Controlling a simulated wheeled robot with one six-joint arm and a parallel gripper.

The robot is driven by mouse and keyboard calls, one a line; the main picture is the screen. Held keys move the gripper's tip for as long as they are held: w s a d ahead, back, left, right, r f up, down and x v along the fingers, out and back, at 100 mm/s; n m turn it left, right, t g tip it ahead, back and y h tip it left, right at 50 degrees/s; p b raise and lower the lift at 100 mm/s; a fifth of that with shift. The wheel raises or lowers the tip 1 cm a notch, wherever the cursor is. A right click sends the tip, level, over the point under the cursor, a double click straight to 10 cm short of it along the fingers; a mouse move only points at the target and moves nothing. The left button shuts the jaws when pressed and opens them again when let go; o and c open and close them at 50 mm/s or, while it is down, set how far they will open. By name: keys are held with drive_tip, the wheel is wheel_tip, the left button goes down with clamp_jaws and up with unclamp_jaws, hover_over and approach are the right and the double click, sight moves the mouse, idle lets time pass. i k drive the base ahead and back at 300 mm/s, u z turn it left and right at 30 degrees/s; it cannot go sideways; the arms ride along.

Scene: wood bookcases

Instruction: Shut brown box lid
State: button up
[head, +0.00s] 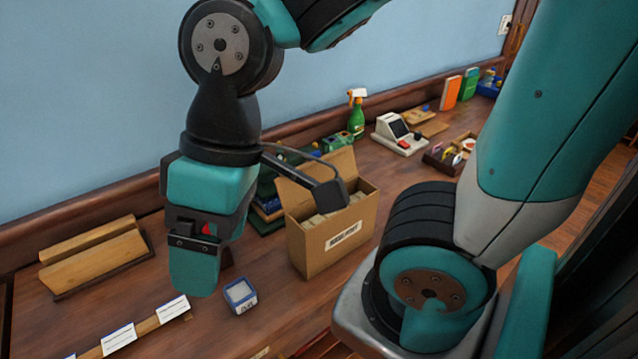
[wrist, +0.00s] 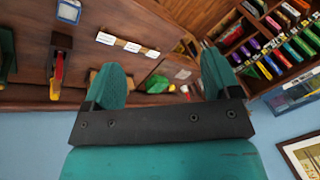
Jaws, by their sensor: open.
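The brown box (head: 335,240) stands upright on the wooden counter in the head view, with a white label on its front. Its lid (head: 332,168) is raised at the back, and the top is open, showing packed contents. My arm's wrist camera part hides some of the opening and lid. My gripper (head: 196,278) is to the left of the box, apart from it, pointing down over the counter. In the wrist view my gripper (wrist: 165,78) has its two teal fingers spread with nothing between them. I cannot make out the brown box in the wrist view.
A small blue-and-white box (head: 240,295) sits in front of the gripper. A row of white cards (head: 119,340) lies at front left, a wooden holder (head: 97,258) behind it. A green spray bottle (head: 356,115) and a card machine (head: 398,134) stand behind the box.

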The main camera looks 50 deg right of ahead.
sight(291, 194)
drive_tip(key=u, duration=2.05)
drive_tip(key=k, duration=1.5)
drive_tip(key=z, duration=1.8)
drive_tip(key=i, duration=0.5)
drive_tip(key=z, duration=0.1)
